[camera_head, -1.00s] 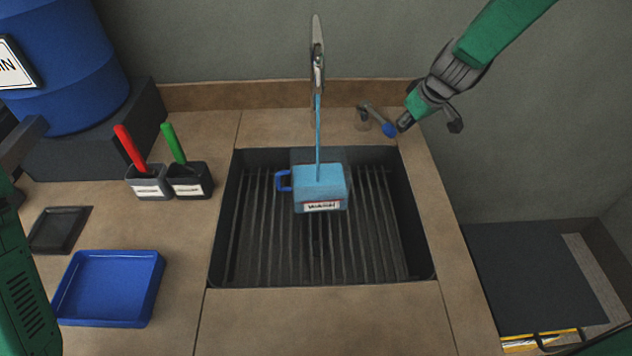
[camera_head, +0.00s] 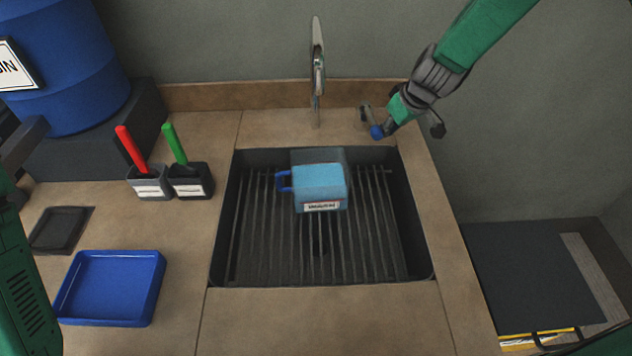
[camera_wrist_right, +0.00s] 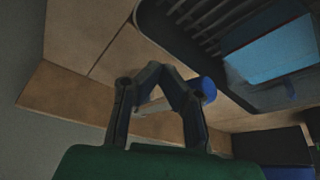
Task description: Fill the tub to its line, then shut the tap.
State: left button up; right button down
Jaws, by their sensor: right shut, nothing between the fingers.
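The tub (camera_head: 322,206), a clear box with a blue side handle and a white label, stands on the sink's ribbed floor under the spout. It holds light blue water; its fill line is too small to make out. The tap spout (camera_head: 318,75) shows no stream. The tap's lever with its blue knob (camera_head: 377,132) is right of the spout, and the knob shows in the right wrist view (camera_wrist_right: 208,88). My right gripper (camera_head: 386,127) is shut and empty, its fingers against or very close to the lever by the knob. My left gripper is out of view.
The dark sink (camera_head: 255,270) is set into a tan counter (camera_head: 320,318). A blue tray (camera_head: 108,290), a dark tray (camera_head: 62,230), two holders with red (camera_head: 131,148) and green (camera_head: 174,144) handles, and a blue drum (camera_head: 65,70) are on the left.

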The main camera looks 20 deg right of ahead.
notch_tip(320, 180, up, 8)
jog(key=d+p, duration=0.1)
jog(key=p, duration=0.5)
jog(key=shift+s+d, duration=0.2)
jog(key=shift+d, duration=0.15)
dwell(0.8)
